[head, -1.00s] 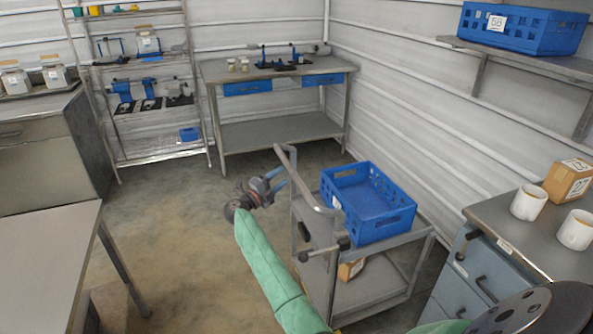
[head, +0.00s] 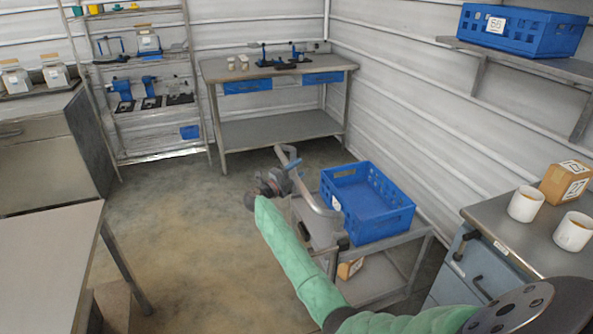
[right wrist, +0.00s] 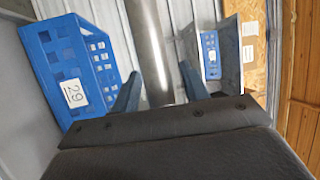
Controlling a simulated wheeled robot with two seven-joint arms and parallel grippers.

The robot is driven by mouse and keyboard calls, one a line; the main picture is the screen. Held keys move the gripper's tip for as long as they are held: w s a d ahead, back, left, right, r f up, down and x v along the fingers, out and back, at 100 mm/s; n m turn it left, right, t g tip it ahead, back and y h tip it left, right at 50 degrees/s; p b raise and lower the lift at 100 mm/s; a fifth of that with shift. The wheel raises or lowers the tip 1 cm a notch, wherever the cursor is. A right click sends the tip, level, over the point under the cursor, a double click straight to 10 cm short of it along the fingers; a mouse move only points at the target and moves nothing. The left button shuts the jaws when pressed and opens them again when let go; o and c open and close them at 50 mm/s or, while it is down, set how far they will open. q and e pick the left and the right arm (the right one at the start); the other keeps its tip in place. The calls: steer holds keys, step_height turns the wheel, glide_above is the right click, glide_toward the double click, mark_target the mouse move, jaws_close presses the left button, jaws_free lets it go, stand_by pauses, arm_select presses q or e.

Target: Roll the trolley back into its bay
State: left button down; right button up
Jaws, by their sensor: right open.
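The grey metal trolley (head: 385,262) stands right of centre in the head view, beside the right-hand drawer cabinet. Its bent push handle (head: 318,197) rises at its left end. A blue crate (head: 372,236) sits on its top shelf, and a small cardboard box (head: 350,268) lies on the lower one. My right gripper (head: 290,172) is at the handle, with its arm in a green sleeve. In the right wrist view the open fingers (right wrist: 158,90) stand on either side of the handle bar (right wrist: 148,50), not visibly closed on it. My left gripper is not in view.
The cabinet (head: 470,270) at right carries two white mugs (head: 527,204) and a box (head: 567,183). A workbench (head: 275,72) and rack stand at the back. A table (head: 45,260) is at left. The floor (head: 185,215) between is clear.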

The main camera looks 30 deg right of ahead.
jaws_close()
steer(key=shift+d, duration=0.1)
